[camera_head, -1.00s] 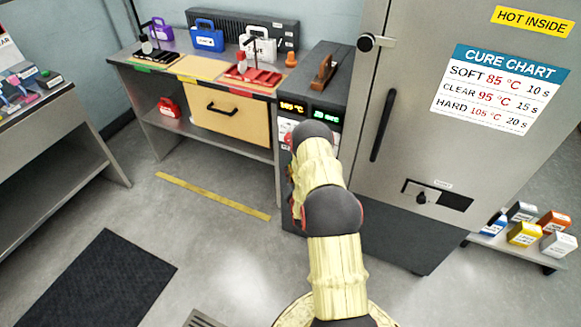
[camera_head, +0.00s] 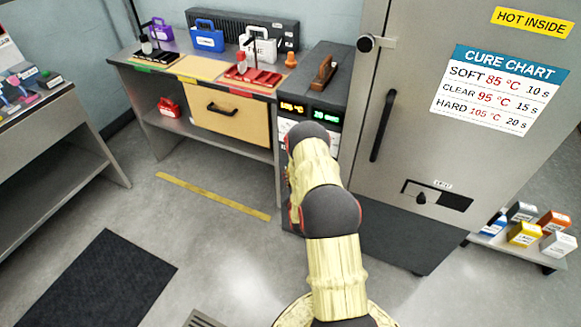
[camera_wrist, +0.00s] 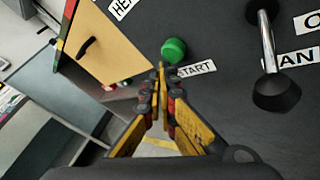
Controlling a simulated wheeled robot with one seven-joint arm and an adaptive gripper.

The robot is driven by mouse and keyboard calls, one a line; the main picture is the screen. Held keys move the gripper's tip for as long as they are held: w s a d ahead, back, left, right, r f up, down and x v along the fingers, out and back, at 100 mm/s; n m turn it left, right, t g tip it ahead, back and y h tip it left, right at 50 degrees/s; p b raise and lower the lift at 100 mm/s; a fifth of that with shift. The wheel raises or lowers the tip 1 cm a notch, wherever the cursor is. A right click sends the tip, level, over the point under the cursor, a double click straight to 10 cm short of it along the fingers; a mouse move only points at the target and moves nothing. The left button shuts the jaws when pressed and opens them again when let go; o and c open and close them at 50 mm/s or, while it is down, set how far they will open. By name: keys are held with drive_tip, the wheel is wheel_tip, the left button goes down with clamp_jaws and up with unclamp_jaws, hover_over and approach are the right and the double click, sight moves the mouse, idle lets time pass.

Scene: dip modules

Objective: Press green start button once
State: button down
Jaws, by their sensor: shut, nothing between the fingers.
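The green start button (camera_wrist: 173,50) is a round knob on a dark panel in the wrist view, with a white START label (camera_wrist: 196,68) beside it. My gripper (camera_wrist: 159,72) is shut and empty, its fingertips just below the button in the picture. I cannot tell whether the fingertips touch it. In the head view my arm hides the button and my gripper. The control panel with an orange display (camera_head: 292,108) and a green display (camera_head: 326,115) shows above my arm.
A black-and-silver handle (camera_wrist: 268,50) stands out from the panel at the right in the wrist view. The large grey oven (camera_head: 400,150) stands right of my arm. A bench (camera_head: 130,62) with a wooden drawer (camera_head: 232,124) is at the left. The floor in front is open.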

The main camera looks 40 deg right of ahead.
drive_tip(key=shift+a, duration=0.15)
drive_tip(key=a, duration=0.1)
drive_tip(key=s+a, duration=0.1)
drive_tip(key=a, duration=0.1)
drive_tip(key=s+a, duration=0.1)
drive_tip(key=shift+a, duration=0.2)
idle(0.8)
